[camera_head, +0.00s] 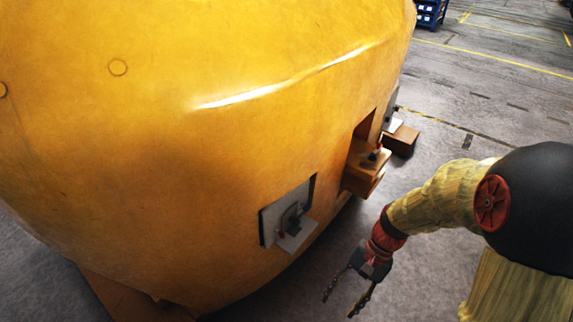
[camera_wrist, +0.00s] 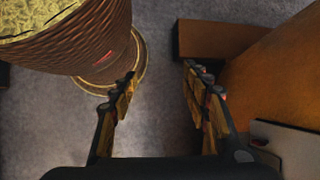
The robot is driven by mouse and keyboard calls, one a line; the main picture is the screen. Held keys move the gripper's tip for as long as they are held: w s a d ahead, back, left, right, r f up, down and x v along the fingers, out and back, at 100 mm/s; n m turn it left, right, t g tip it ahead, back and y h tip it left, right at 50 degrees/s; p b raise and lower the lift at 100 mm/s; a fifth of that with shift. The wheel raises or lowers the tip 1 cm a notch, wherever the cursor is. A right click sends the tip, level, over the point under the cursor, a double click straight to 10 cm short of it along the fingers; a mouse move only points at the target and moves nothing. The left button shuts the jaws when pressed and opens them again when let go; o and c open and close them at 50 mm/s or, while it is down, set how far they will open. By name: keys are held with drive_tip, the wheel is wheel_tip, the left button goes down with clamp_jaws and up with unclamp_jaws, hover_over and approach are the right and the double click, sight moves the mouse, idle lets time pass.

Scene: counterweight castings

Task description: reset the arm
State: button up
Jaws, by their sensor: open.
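My gripper (camera_head: 341,296) hangs at the end of my arm at the lower right of the head view, over the grey floor. Its two fingers are apart with nothing between them. In the wrist view my gripper (camera_wrist: 164,82) is also open and empty, with bare floor beyond the fingertips. My arm is bent, reaching left and down from the right edge, and its gripper stands apart from the large yellow casting (camera_head: 200,130).
The casting fills the left and middle. A grey plate with a bracket (camera_head: 290,220) and an orange-brown block (camera_head: 365,168) are on its near side. A brown block (camera_head: 402,140) lies beyond. Open floor (camera_head: 490,110) with yellow lines spreads right; a blue rack (camera_head: 430,12) stands far back.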

drive_tip(key=s+d+r+n+t+h, duration=0.2)
drive_tip(key=r+n+t, duration=0.1)
drive_tip(key=r, duration=0.9)
drive_tip(key=s+d+r+n+t+h, duration=0.2)
drive_tip(key=r+t, duration=0.4)
drive_tip(key=r, duration=0.5)
drive_tip(key=shift+s+d+r+n+h, duration=0.2)
drive_tip(key=shift+s+r+n+h, duration=0.15)
drive_tip(key=shift+n, duration=0.55)
drive_tip(key=shift+c, duration=0.4)
